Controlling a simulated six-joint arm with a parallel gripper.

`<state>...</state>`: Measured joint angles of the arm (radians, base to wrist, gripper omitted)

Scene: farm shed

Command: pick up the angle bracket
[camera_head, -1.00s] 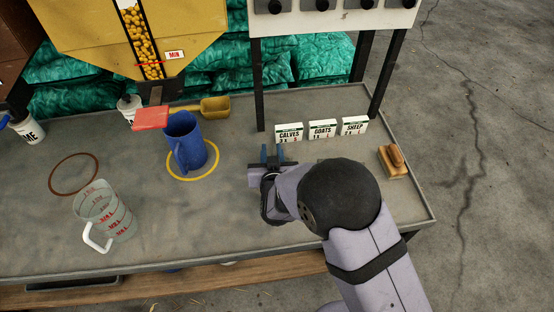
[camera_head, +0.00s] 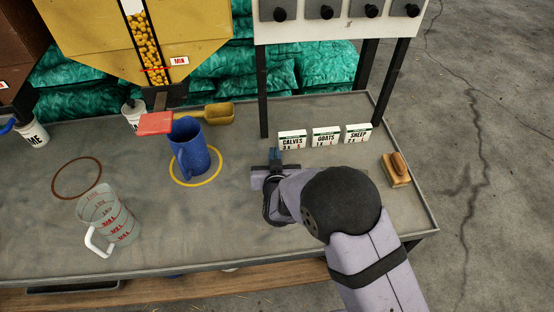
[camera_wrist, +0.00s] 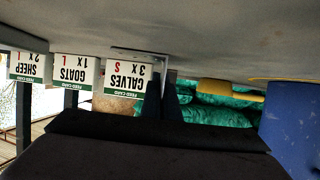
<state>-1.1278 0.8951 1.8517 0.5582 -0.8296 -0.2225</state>
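The angle bracket (camera_wrist: 140,53) shows in the wrist view as a thin grey metal piece with one flange along the bench top and one leg between my fingers. My gripper (camera_wrist: 163,88) is shut on that leg. In the head view my gripper (camera_head: 276,157) is low over the bench, its blue fingertips close together. The bracket cannot be made out there, behind the gripper and arm. It appears to be still at the bench surface.
Feed cards (camera_head: 325,137) stand just behind and right of my gripper. A blue jug (camera_head: 190,150) is to the left, a clear measuring jug (camera_head: 112,218) farther left. A brush (camera_head: 395,169) lies at the right. The bench (camera_head: 220,240) is clear in front.

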